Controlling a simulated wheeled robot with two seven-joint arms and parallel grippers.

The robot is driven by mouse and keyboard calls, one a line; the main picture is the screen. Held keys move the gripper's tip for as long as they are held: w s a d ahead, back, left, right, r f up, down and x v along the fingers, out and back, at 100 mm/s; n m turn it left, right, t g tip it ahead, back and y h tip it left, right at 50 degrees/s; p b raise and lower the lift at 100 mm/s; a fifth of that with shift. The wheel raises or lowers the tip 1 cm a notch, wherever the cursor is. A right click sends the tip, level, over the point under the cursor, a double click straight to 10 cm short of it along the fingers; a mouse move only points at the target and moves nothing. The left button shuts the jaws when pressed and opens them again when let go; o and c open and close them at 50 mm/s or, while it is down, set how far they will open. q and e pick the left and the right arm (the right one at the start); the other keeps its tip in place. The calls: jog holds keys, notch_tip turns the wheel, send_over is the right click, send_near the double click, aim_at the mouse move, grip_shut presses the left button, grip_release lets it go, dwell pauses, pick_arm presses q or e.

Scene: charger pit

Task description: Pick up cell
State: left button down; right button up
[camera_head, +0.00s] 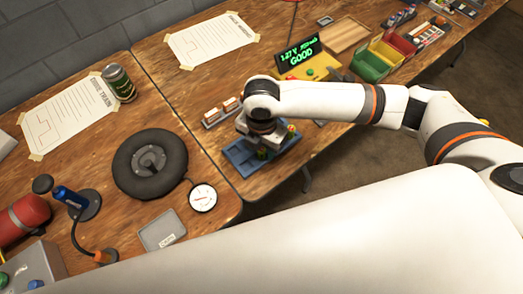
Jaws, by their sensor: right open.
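A blue tray (238,157) sits near the front edge of the right-hand wooden table. My right gripper (265,143) points down over this tray and is open. A small green cell-like piece (262,154) shows in the tray just below the gripper. Another small green and orange piece (291,130) shows at the gripper's right side. The gripper and wrist hide much of the tray, so I cannot tell whether the fingers are around a cell. My left gripper is not in view.
A holder with orange-white pieces (221,111) stands behind the tray. A tester with a green "GOOD" display (300,56) stands beyond my arm, near green and yellow bins (372,64). A black tire (150,165) and a gauge (202,197) lie on the left table.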

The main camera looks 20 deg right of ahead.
jog(key=shift+c, duration=0.4)
grip_shut()
jog(key=shift+r, duration=0.1)
